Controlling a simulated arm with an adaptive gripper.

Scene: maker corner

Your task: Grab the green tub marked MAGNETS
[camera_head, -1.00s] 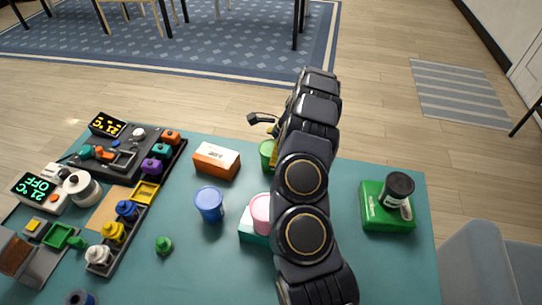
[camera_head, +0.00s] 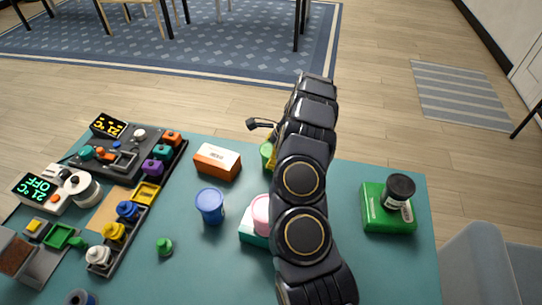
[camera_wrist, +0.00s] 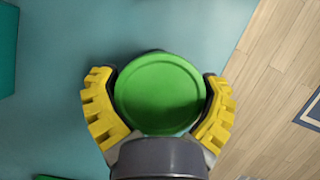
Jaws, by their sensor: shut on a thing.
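A green tub (camera_head: 266,155) stands near the far edge of the teal table, partly hidden behind my arm in the head view. In the wrist view its round green lid (camera_wrist: 160,94) fills the space between the yellow fingers. My gripper (camera_wrist: 159,103) is shut on the tub, with one finger on each side. In the head view the gripper is mostly hidden behind my arm. No MAGNETS marking is readable in either view.
An orange box (camera_head: 217,162) and a blue tub (camera_head: 210,205) stand left of the green tub. A pink-lidded tub (camera_head: 262,212) sits on a teal box (camera_head: 254,234) nearer. A green box (camera_head: 378,216) with a dark jar (camera_head: 399,188) on it stands right.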

